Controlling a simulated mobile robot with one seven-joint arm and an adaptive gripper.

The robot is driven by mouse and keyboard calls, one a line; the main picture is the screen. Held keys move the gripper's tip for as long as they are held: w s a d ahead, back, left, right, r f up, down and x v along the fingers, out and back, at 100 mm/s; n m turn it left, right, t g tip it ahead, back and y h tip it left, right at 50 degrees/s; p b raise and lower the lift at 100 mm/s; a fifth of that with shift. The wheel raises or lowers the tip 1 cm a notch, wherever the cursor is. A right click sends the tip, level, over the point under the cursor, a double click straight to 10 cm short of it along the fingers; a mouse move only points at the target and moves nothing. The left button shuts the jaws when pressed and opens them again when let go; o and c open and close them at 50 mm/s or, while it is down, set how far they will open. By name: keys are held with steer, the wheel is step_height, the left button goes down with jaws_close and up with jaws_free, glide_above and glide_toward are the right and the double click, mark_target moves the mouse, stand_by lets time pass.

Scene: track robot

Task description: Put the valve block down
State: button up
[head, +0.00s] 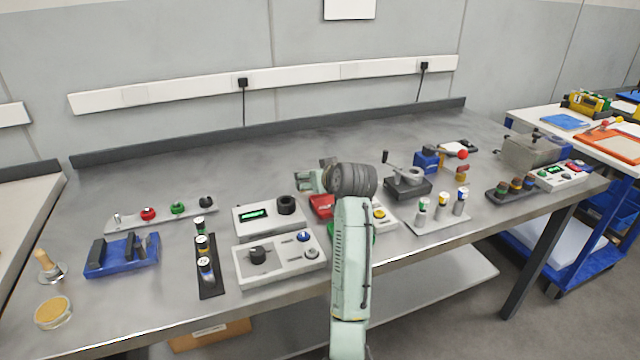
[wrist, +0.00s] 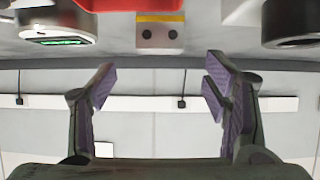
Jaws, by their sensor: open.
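A light grey block (wrist: 160,36) with a yellow band and two dark round holes shows in the wrist view, which is upside down. It appears to be the valve block. It lies in line with the gap between my fingers, apart from both fingertips, and touches the worktop or a red part beside it; I cannot tell which. My gripper (wrist: 159,86) is open and empty, its purple-padded fingers spread. In the head view my gripper (head: 311,180) is low over the middle of the bench, partly covered by my wrist. I cannot make out the block there.
The bench (head: 300,145) is clear toward the back. A red tray (head: 320,206) lies just below my gripper. A display box (head: 262,215) stands to the left, a clamp with a handle (head: 407,185) to the right. A blue block with a red-knobbed lever (head: 428,160) stands farther right.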

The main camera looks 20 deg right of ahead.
steer(key=shift+v, duration=1.65)
